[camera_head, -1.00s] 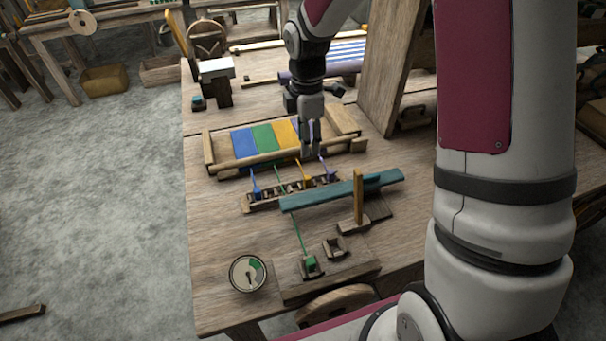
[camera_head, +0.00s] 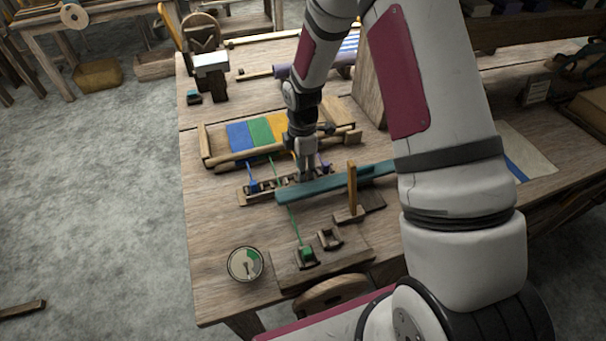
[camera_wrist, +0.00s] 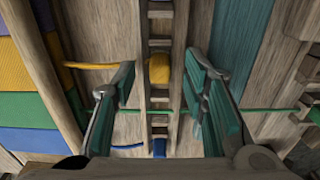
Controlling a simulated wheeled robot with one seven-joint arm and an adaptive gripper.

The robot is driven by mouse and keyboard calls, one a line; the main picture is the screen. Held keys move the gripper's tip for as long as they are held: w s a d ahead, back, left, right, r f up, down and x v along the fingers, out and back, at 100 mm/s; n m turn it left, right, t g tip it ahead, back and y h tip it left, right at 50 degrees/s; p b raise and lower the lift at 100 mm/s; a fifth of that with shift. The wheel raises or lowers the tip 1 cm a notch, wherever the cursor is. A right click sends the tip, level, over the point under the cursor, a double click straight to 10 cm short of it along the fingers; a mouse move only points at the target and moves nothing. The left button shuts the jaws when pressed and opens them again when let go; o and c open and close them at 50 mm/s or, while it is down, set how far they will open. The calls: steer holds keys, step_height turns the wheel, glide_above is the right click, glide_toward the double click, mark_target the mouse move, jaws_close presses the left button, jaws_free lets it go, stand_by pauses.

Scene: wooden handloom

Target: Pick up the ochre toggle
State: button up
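The ochre toggle (camera_wrist: 159,68) sits in a slot of the narrow wooden rack (camera_wrist: 160,97), with its ochre cord (camera_wrist: 90,65) running left to the woven cloth. My gripper (camera_wrist: 160,80) is open, its two teal-padded fingers on either side of the toggle in the wrist view, with visible gaps. In the head view my gripper (camera_head: 305,176) points down over the rack and hides the ochre toggle. I cannot tell how far the fingertips are above it.
A blue toggle (camera_wrist: 159,148) sits in the same rack. The teal bar (camera_head: 330,185) lies close to my gripper, beside an upright wooden post (camera_head: 351,186). A green toggle (camera_head: 307,254) sits in a front holder; a round dial (camera_head: 245,264) is nearby.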

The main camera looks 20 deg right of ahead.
steer(key=shift+f, duration=0.2)
steer(key=c, duration=0.8)
steer(key=shift+c, duration=0.2)
